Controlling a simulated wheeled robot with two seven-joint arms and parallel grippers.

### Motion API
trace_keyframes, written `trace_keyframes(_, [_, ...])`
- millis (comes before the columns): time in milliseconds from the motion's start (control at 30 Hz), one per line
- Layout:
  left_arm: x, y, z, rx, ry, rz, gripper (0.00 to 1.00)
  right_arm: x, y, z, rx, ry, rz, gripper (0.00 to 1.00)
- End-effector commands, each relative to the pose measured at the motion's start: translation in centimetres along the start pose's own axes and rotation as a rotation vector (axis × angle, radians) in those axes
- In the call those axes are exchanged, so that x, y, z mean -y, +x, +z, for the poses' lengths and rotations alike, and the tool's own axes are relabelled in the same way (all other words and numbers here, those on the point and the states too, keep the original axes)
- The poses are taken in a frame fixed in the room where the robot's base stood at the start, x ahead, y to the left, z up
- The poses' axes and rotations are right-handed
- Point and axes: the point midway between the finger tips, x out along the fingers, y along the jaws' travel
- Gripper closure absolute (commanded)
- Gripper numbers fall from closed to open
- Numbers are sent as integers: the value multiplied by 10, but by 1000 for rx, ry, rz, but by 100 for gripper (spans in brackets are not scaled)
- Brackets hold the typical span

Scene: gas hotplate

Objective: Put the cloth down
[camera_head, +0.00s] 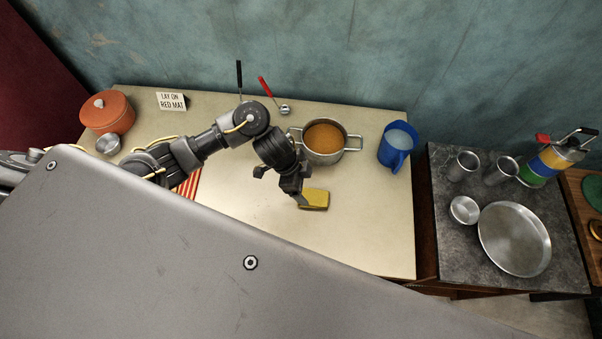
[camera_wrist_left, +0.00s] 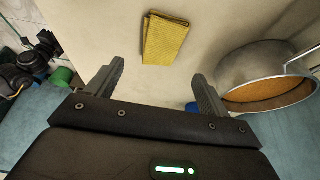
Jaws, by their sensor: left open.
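A folded yellow cloth (camera_head: 318,199) lies flat on the pale counter, in front of the steel pot. My left gripper (camera_head: 290,190) is open and empty, just above and beside the cloth. In the left wrist view the cloth (camera_wrist_left: 165,38) lies beyond the fingertips (camera_wrist_left: 158,72), not between them. A red-and-white striped mat (camera_head: 190,185) lies to the left on the counter, mostly hidden by my left arm and body. A sign (camera_head: 172,101) reading "LAY ON RED MAT" stands at the back. My right gripper is not in view.
A steel pot (camera_head: 352,150) of orange-brown food stands behind the cloth, with a blue jug (camera_head: 396,150) to its right. An orange lidded pot (camera_head: 106,115) and a small steel bowl (camera_head: 108,145) are at the left. The counter (camera_head: 370,230) right of the cloth is clear.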

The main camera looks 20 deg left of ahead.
Motion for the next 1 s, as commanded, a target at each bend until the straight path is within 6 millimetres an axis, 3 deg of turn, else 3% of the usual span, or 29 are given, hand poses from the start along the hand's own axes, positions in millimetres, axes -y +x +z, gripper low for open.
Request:
trace_keyframes(100, [1, -23, -1, 1, 3, -1, 20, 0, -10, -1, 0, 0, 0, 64])
trace_keyframes(300, [0, -37, 0, 0, 1, 1, 20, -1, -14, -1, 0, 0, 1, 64])
trace_keyframes(1000, [0, -38, 0, -1, -1, 1, 20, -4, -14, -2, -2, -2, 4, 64])
